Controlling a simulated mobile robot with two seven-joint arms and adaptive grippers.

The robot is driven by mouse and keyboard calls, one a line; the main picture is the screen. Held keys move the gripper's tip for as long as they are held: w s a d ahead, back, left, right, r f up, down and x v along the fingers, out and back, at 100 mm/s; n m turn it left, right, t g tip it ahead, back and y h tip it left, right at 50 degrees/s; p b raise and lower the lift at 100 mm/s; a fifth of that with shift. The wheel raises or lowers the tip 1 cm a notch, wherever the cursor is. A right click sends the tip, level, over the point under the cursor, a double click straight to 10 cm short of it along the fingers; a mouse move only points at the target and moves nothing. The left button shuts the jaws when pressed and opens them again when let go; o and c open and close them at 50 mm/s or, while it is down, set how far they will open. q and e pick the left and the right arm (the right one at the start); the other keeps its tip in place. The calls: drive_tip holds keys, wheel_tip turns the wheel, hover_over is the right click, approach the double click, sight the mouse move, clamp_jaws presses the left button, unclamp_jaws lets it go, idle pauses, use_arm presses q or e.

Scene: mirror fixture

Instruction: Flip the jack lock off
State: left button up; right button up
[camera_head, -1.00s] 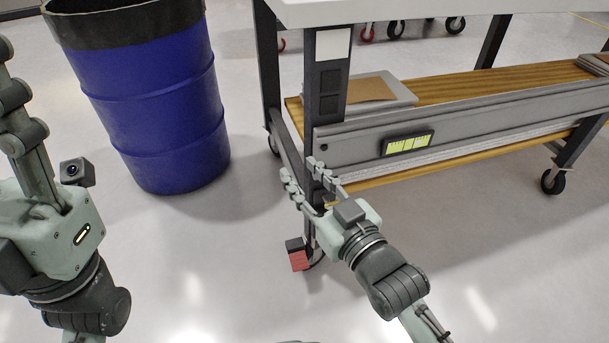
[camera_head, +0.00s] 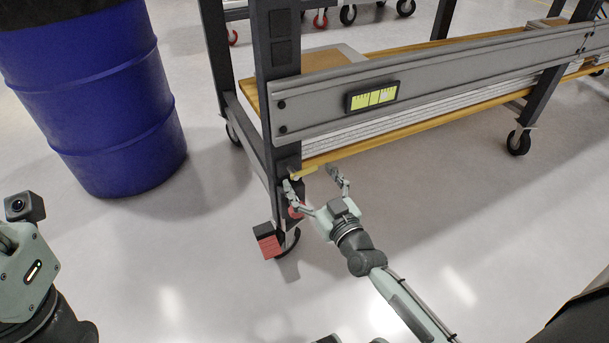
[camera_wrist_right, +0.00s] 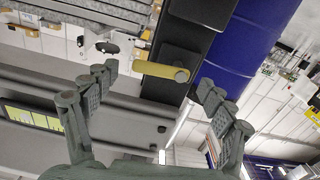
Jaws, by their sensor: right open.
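A short yellow cylindrical handle, which may be the jack lock, sticks out from the dark table leg (camera_head: 282,110) low down. It shows small in the head view (camera_head: 306,171) and clearly in the right wrist view (camera_wrist_right: 160,70). My right gripper (camera_head: 311,180) is open by the lower leg. In the wrist view its fingers (camera_wrist_right: 158,80) stand on either side of the handle, apart from it. A red pedal-like block (camera_head: 269,241) sits at the foot of the leg by the caster. My left gripper (camera_head: 24,275) is at the lower left, its fingers mostly out of frame.
A blue drum (camera_head: 110,110) stands left of the table. A grey rail (camera_head: 440,80) with a yellow-faced level (camera_head: 371,96) runs along the table above a wooden shelf (camera_head: 410,130). The floor (camera_head: 190,260) in front is clear.

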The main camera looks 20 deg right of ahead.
drive_tip(key=shift+w+a, duration=0.1)
drive_tip(key=shift+w, duration=1.25)
drive_tip(key=c, duration=1.1)
drive_tip(key=shift+m, duration=0.3)
drive_tip(key=shift+c, duration=0.4)
drive_tip(key=shift+f+m, duration=0.1)
drive_tip(key=shift+m, duration=0.2)
drive_tip(key=o, duration=1.2)
